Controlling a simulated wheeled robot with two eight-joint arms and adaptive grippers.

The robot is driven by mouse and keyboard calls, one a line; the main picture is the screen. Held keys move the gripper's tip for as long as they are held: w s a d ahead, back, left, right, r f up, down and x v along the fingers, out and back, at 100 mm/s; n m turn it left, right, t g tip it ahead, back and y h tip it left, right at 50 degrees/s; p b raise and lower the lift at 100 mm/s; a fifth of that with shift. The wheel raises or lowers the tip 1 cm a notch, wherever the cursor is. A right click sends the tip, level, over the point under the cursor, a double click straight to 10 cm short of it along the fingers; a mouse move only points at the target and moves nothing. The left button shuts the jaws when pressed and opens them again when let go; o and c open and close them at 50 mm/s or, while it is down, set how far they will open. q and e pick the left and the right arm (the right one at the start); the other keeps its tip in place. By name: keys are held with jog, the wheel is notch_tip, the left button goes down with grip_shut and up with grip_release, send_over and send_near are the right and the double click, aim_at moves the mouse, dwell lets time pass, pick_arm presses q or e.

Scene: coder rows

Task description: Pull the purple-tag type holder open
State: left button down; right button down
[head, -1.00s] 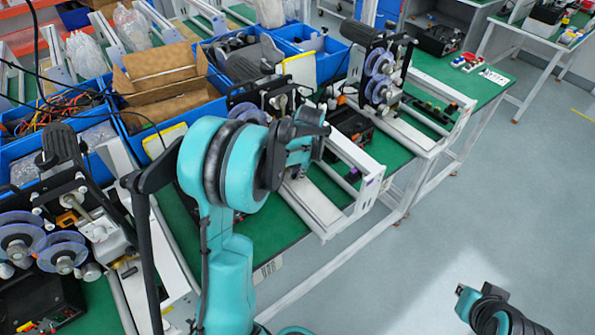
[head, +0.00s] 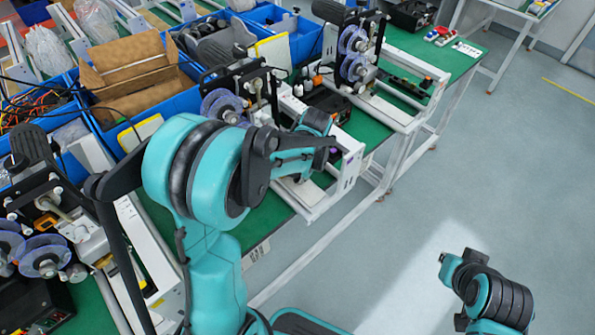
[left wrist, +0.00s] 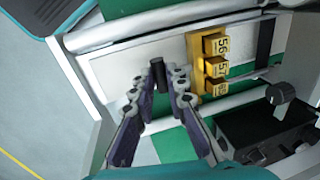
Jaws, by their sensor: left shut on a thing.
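My left gripper (left wrist: 158,86) is shut on a small upright black handle in the left wrist view. The handle (left wrist: 158,74) stands between the two fingertips. Beside it on the right is a yellow type holder block (left wrist: 200,62) with several numbered pieces. Both are at a white machine frame (left wrist: 120,66). In the head view the machine's white frame (head: 348,172) has a small purple tag (head: 353,158) near its front end. My left wrist and arm hide the handle there. I cannot make out a purple tag in the left wrist view.
The green table (head: 270,212) also carries similar machines, one with purple reels (head: 354,55) behind and one at the lower left (head: 40,255). Blue bins (head: 188,75) stand along the back. The grey floor (head: 420,205) is free to the right. My right arm is above it.

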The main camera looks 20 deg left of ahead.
pick_arm(q)
jog(key=c, duration=1.5)
grip_release()
notch_tip(320, 180, up, 12)
jog(key=d, duration=0.2)
jog(key=shift+s, duration=0.45)
jog(key=shift+d+f, duration=0.1)
jog(key=s+d+n+t+h, duration=0.1)
jog(key=s+d+n+t, duration=0.1)
jog(key=s, duration=0.5)
jog(key=s+d+n+t+h, duration=0.1)
jog(key=s+d+n+t, duration=0.1)
jog(key=s+t, duration=0.2)
jog(key=s, duration=0.3)
jog(key=shift+s+f, duration=0.15)
